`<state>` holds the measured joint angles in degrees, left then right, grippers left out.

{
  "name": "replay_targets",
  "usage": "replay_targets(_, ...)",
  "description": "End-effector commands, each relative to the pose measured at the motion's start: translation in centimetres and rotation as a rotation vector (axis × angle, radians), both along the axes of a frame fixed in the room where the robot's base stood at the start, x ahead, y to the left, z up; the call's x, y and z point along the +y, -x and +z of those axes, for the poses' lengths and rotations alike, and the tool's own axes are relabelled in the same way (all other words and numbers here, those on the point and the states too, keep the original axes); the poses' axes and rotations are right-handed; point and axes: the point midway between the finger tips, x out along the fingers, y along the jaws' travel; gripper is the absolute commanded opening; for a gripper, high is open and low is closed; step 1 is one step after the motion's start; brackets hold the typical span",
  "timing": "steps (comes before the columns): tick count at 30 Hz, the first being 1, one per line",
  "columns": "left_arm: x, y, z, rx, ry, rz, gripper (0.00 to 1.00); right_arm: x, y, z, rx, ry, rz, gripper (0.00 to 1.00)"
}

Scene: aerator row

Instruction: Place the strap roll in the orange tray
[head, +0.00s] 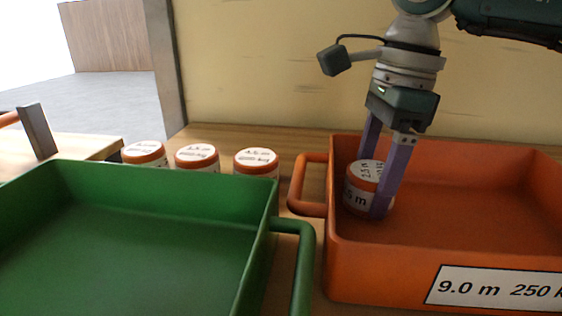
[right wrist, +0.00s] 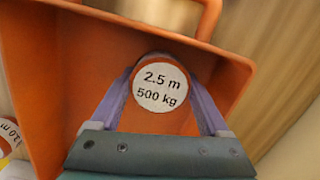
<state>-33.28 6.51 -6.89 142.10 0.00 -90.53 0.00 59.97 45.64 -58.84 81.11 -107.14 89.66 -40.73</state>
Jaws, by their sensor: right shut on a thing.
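The strap roll (head: 359,196) is a short orange cylinder with a white label. Its top reads "2.5 m 500 kg" in the right wrist view (right wrist: 160,87). My right gripper (head: 377,193), with purple fingers, is shut on the roll and holds it upright inside the orange tray (head: 395,262), near the tray's left wall. I cannot tell whether the roll touches the tray floor. The orange tray also shows in the right wrist view (right wrist: 60,70). Its front label reads "9.0 m 250 k", cut off by the picture edge. My left gripper is not in view.
A green tray (head: 165,190) stands to the left, its handle close to the orange tray. Several similar rolls stand behind it, such as the rightmost one (head: 256,162). A pale wall (head: 270,70) rises behind. The orange tray's right part is empty.

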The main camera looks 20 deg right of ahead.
Motion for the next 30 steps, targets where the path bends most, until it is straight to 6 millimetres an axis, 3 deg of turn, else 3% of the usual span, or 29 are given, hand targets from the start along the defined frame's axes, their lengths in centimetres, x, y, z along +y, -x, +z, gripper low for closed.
replay_targets(4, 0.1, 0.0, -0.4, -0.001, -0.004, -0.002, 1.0, 0.0, 0.0, -0.4, -0.001, 0.0, 0.0, 0.11)
replay_targets(5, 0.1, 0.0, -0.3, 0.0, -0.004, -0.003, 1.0, 0.0, 0.0, -0.3, 0.0, 0.0, 0.0, 0.82)
replay_targets(9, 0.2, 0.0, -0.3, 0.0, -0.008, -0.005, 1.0, 0.0, 0.0, -0.3, 0.0, 0.0, 0.0, 0.97)
replay_targets(20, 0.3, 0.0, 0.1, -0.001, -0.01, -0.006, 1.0, -0.1, 0.0, 0.5, -0.001, 0.0, 0.0, 1.0)
replay_targets(30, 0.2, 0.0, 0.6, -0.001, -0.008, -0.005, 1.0, -0.9, 0.2, 7.5, -0.006, 0.001, -0.001, 1.0)
